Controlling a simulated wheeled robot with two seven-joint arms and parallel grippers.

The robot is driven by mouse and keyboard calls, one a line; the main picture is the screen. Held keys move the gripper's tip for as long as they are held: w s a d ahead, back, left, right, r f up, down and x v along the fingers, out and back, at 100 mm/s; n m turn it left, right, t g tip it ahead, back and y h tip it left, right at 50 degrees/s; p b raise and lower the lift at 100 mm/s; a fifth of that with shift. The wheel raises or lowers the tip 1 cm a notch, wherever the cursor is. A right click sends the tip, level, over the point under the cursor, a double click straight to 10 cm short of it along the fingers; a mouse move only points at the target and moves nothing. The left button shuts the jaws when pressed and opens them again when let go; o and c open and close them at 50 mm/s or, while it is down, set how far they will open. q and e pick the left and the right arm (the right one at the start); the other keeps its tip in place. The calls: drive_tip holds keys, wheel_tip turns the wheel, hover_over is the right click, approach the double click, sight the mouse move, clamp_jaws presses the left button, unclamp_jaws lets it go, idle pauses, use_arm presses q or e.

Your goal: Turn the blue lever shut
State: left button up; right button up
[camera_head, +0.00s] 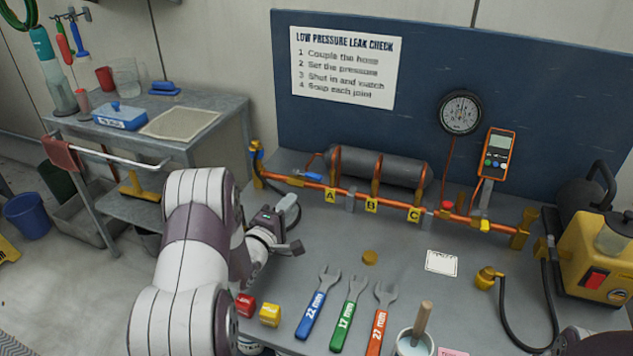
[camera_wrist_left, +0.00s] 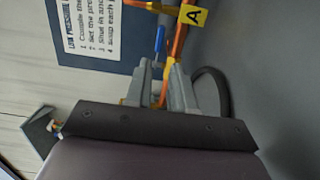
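The blue lever (camera_head: 308,176) sits near the left end of the copper pipe (camera_head: 287,180), left of the yellow A tag. It lies roughly along the pipe. In the left wrist view the blue lever (camera_wrist_left: 159,40) shows beyond the fingertips, beside the pipe. My left gripper (camera_head: 293,225) is open and empty, in front of and below the lever in the head view, apart from it. In the left wrist view its two grey fingers (camera_wrist_left: 160,78) stand spread, with the pipe's end seen between them. My right gripper is not in view.
A grey cylinder (camera_head: 385,168) lies behind the pipe. Three wrenches (camera_head: 350,314), a red block (camera_head: 245,304) and a yellow block (camera_head: 270,314) lie toward the front. A yellow pump (camera_head: 597,255) stands at right. The bench between pipe and wrenches is mostly clear.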

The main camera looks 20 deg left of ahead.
sight(313, 178)
use_arm(q)
drive_tip(key=w, duration=1.1)
drive_tip(key=shift+w+d, duration=0.3)
drive_tip(key=shift+w, duration=0.05)
clamp_jaws()
